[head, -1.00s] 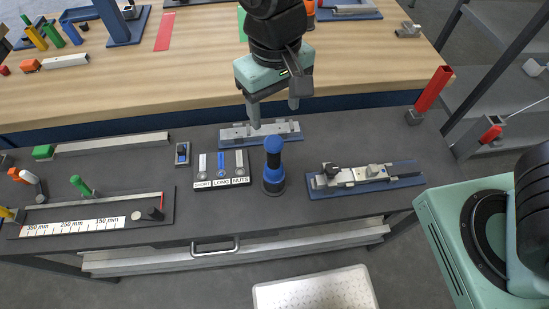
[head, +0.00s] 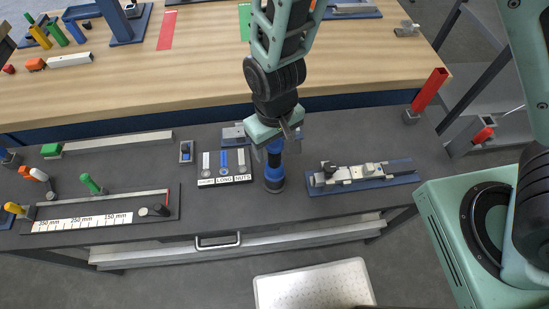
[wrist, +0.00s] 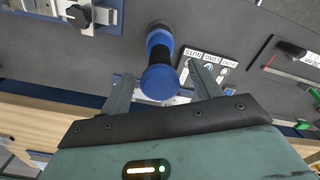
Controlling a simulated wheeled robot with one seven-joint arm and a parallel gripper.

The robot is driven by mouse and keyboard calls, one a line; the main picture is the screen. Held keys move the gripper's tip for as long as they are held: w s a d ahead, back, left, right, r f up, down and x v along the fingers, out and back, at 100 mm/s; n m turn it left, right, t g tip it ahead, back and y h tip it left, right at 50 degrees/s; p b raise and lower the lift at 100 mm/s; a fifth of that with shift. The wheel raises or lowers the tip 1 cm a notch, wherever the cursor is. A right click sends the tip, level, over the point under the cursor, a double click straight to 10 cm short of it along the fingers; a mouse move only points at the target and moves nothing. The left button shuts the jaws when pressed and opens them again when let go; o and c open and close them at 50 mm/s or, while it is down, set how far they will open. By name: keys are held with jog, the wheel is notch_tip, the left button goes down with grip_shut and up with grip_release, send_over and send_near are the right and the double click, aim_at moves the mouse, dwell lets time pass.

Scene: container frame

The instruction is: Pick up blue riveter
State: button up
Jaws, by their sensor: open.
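The blue riveter (head: 274,176) stands upright on the dark bench top, a blue cylinder with a black middle and a dark base. In the wrist view the riveter (wrist: 160,80) shows end-on between the two fingers, its blue top toward the camera. My gripper (head: 274,152) is open at the riveter's upper part in the head view. In the wrist view my gripper (wrist: 160,85) has one finger on each side of the riveter, with gaps visible. My gripper hides part of the riveter's top in the head view.
Left of the riveter is a labelled holder (head: 224,181) for short, long and nuts. Right of it is a blue-based fixture (head: 364,177). Another fixture (head: 234,132) lies behind my gripper. A ruler jig (head: 100,219) is at the left. Bare bench lies between the riveter and the front edge.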

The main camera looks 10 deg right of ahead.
jog(key=shift+f, duration=0.15)
jog(key=c, duration=1.1)
jog(key=shift+o, duration=0.2)
jog(key=shift+r, duration=0.2)
jog(key=shift+r+b, duration=1.15)
jog(key=shift+r, duration=3.75)
jog(key=shift+o, duration=0.4)
jog(key=shift+w, duration=0.1)
